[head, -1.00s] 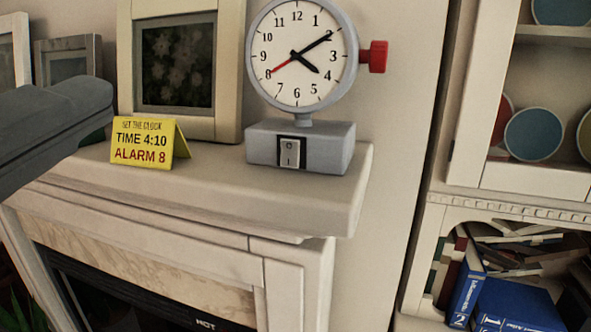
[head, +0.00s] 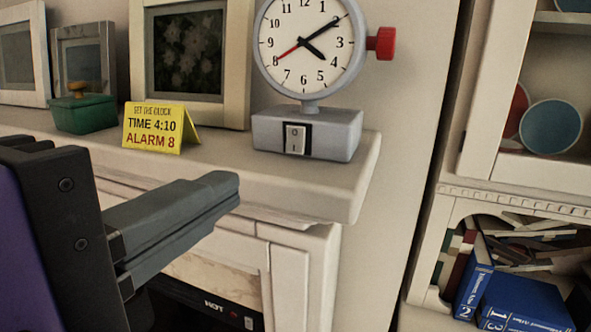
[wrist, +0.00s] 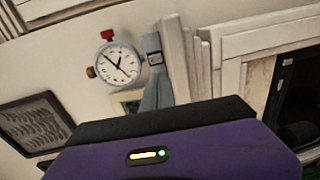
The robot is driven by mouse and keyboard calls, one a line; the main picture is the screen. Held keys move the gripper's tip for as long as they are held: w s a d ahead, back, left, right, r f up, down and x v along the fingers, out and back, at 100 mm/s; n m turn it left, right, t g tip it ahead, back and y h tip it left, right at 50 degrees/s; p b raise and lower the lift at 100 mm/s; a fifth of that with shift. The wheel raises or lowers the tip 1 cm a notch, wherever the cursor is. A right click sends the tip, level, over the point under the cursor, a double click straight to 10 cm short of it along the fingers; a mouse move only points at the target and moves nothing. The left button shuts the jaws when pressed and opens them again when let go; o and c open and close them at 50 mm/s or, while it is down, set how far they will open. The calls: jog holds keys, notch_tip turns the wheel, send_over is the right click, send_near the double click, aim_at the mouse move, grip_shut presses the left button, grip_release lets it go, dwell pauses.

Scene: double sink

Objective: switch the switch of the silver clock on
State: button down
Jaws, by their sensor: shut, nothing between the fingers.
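The silver clock (head: 307,132) stands upright on the mantel, with a round white dial and a red knob (head: 381,43) at its right. The top of its dial is cut off in the head view. Its white rocker switch (head: 295,139), marked 0 above and I below, is on the front of the base; I cannot tell which side is pressed. My gripper (head: 234,189) is shut and empty, below and left of the switch, apart from it in the picture. In the wrist view the clock (wrist: 118,62) appears turned sideways, its base beyond my grey fingers (wrist: 157,92).
A yellow card (head: 153,128) reading time 4:10, alarm 8 stands left of the clock. A green box (head: 84,113) and picture frames stand further left. The mantel edge (head: 300,188) juts out under the clock. A shelf with blue books (head: 520,303) is at the right.

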aim_at(295, 153)
jog(key=p+x, duration=0.2)
jog(key=x, duration=1)
jog(key=shift+w+d, duration=0.1)
jog(key=shift+w+d+f+t+h+b, duration=0.3)
jog(key=shift+w+f+t+b, duration=0.15)
jog(key=shift+t+b, duration=0.25)
jog(key=shift+a+r, duration=0.1)
jog(key=shift+r, duration=0.1)
jog(key=shift+f, duration=0.1)
